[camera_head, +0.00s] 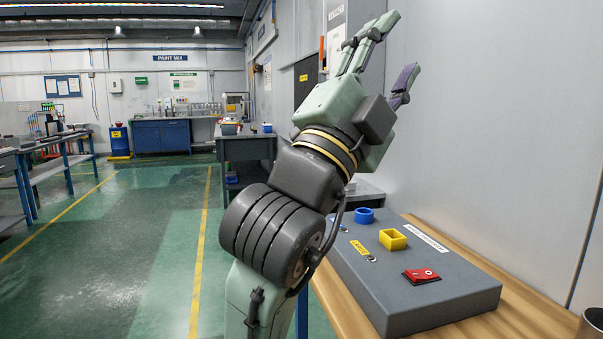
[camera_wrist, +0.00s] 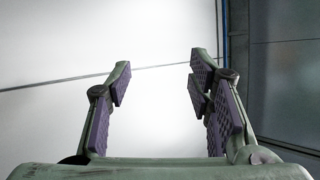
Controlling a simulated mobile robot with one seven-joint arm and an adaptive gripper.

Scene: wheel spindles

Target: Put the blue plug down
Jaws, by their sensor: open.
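My gripper (camera_head: 403,44) is raised and points upward, well above the grey box (camera_head: 430,303) on the wooden bench. The wrist view shows its fingers (camera_wrist: 160,76) wide apart with nothing between them, only pale wall behind. A small blue round piece (camera_head: 364,215) stands at the far end of the box's top, apart from my gripper. It looks like a short ring or cup. I cannot tell whether it is the plug or a socket, or whether anything sits in it.
A yellow square piece (camera_head: 393,239) and a red switch (camera_head: 421,275) are on the box's top. The wooden bench (camera_head: 527,318) runs along the wall on the right. A metal cup (camera_head: 590,328) stands at the lower right edge. Green floor (camera_head: 150,250) lies open on the left.

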